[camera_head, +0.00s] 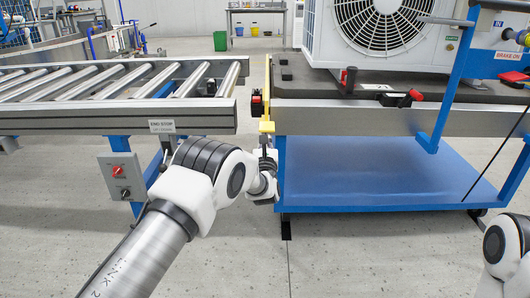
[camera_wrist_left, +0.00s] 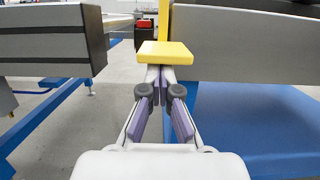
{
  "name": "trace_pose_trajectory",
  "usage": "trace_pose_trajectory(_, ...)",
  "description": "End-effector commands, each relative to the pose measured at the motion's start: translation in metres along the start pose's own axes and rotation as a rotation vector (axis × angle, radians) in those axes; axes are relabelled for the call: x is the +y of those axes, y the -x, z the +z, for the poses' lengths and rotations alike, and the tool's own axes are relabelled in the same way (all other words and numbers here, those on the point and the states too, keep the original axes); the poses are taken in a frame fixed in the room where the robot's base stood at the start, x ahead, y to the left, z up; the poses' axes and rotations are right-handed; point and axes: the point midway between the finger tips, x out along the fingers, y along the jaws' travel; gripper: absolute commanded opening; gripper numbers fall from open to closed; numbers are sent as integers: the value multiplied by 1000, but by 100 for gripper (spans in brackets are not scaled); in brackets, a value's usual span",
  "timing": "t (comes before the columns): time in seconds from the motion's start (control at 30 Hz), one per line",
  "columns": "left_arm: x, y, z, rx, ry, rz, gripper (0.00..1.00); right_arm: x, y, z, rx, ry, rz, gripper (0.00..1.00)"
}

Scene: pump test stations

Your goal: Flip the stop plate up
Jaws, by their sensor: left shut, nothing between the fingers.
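The yellow stop plate (camera_head: 267,127) is at the left end of the cart, beside the gap to the roller conveyor. In the left wrist view its flat yellow tab (camera_wrist_left: 165,53) sticks out towards me, with a yellow upright part behind it. My left gripper (camera_head: 266,155) is just below the tab. In the left wrist view the gripper (camera_wrist_left: 161,78) is shut and empty, with its fingertips at or under the tab's lower edge. I cannot tell whether they touch it. My right gripper is not in view; only part of my right arm shows at lower right.
The roller conveyor (camera_head: 120,122) stands left, with an END STOP label (camera_head: 162,126) and a switch box (camera_head: 121,176). The blue cart (camera_head: 370,172) stands right, carrying a fan unit (camera_head: 385,30). A red-and-black part (camera_head: 257,104) sits beside the stop plate. A narrow gap separates conveyor and cart.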

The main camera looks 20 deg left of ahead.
Motion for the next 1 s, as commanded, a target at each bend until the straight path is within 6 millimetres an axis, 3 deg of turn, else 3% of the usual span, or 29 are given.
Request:
trace_pose_trajectory(0.1, 0, -2, 5, -12, 2, 0, 0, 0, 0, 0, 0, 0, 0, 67)
trace_pose_trajectory(0.23, -1, 0, -4, -11, 2, 1, 0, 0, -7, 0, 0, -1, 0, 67)
trace_pose_trajectory(0.47, -2, 9, -51, 0, 0, 7, 0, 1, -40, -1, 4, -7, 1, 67)
trace_pose_trajectory(0.5, -3, 18, -34, 2, -3, 5, 0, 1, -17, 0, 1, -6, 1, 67)
trace_pose_trajectory(0.77, -3, 82, -36, 4, -4, 4, 0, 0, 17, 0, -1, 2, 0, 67)
trace_pose_trajectory(0.83, -3, 91, -34, 6, -3, 5, 0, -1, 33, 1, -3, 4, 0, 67)
trace_pose_trajectory(1.0, -2, 104, -40, 2, -3, 7, 0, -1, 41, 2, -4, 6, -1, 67)
